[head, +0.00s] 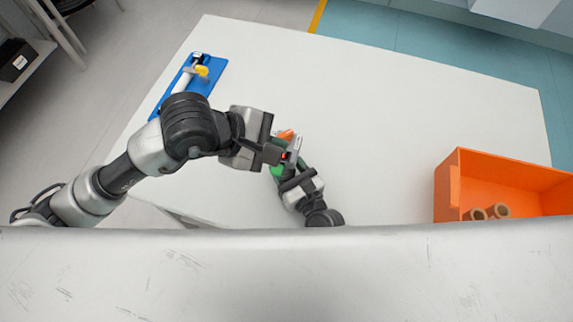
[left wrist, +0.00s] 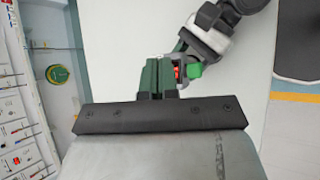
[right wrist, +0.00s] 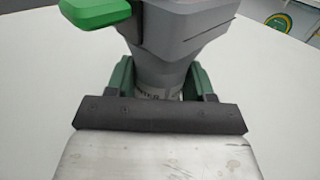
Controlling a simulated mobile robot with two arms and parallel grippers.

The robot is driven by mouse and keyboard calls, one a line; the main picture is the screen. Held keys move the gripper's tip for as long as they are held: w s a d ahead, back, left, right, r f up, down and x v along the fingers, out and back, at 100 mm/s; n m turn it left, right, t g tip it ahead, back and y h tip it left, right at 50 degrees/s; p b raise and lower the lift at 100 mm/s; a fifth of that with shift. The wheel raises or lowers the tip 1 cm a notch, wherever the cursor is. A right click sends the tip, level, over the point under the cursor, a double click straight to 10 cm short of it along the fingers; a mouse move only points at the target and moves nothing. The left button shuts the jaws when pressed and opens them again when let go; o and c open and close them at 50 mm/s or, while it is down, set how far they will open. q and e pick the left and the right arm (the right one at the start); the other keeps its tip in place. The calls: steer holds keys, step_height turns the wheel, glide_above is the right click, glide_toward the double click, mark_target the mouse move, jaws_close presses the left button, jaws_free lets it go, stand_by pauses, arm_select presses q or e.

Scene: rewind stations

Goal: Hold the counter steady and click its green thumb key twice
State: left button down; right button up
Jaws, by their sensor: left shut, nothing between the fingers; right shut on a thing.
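The counter (right wrist: 190,30) is a grey device with a narrower round neck. Its bright green thumb key (right wrist: 95,12) sticks out at the upper left of the right wrist view. My right gripper (right wrist: 162,80) is shut on the counter's neck, with dark green fingers on both sides. In the head view the counter (head: 297,144) is partly hidden by my left gripper (head: 279,155), and a small red patch shows on it. My left gripper is shut and empty, its fingertips (left wrist: 158,64) close beside the counter.
The white table (head: 400,120) is mostly bare around the grippers. An orange bin (head: 452,185) with brown tubes (head: 497,211) stands at the right. A blue board (head: 207,85) with a yellow-and-white fixture lies at the far left edge.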

mark_target(276, 171)
arm_select(q)
steer(key=shift+f, duration=3.6)
steer(key=shift+f, duration=0.15)
steer(key=shift+f, duration=0.5)
steer(key=shift+r, duration=0.75)
steer(key=shift+r, duration=2.95)
